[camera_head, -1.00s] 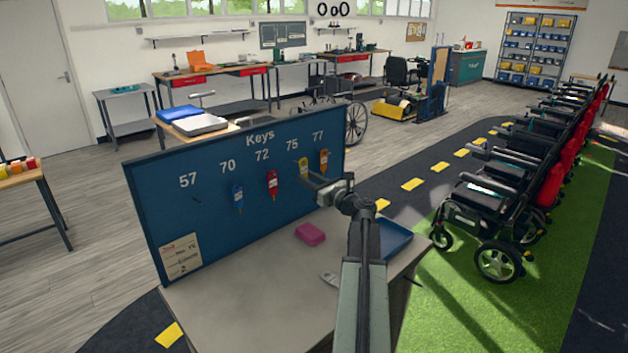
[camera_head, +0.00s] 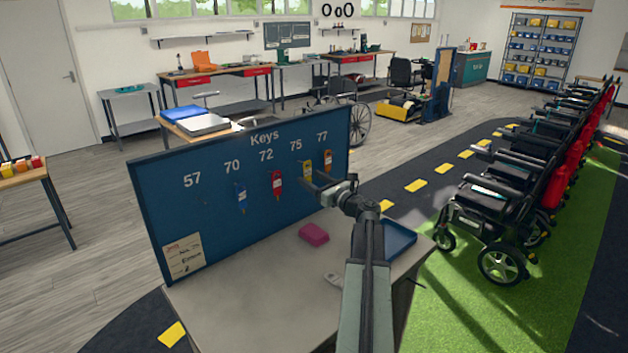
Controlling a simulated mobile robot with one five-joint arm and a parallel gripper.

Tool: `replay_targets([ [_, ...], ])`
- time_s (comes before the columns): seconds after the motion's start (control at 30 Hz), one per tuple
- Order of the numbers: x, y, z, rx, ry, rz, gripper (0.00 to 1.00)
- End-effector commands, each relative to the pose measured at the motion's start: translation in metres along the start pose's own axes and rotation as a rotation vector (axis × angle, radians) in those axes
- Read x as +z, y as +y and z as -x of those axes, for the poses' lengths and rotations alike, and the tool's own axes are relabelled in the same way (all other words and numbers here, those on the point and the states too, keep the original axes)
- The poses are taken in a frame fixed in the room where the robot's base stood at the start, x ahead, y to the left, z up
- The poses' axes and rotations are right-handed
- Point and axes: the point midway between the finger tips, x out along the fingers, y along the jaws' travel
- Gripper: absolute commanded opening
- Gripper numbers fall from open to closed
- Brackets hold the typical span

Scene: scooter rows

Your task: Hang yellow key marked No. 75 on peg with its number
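The yellow key (camera_head: 307,168) hangs on the blue key board (camera_head: 175,215) below the number 75 (camera_head: 296,146). Its tag is too small to read. My gripper (camera_head: 311,180) is just in front of and below the yellow key. Its two fingers look spread with a gap between them, and they seem apart from the key. The peg itself is hidden behind the key.
No key shows under 57.

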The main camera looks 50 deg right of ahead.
Motion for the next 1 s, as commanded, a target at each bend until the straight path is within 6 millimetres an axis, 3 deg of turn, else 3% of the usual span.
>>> replay_targets([
  [0.17,0.0,0.0,0.01,-0.001,0.0,0.0,0.57],
  [0.4,-0.001,0.001,0.058,-0.003,0.0,0.0,0.57],
  [0.53,-0.001,0.001,0.074,-0.001,0.0,0.0,0.57],
  [1.0,0.0,0.0,0.079,0.0,0.0,0.0,0.57],
])
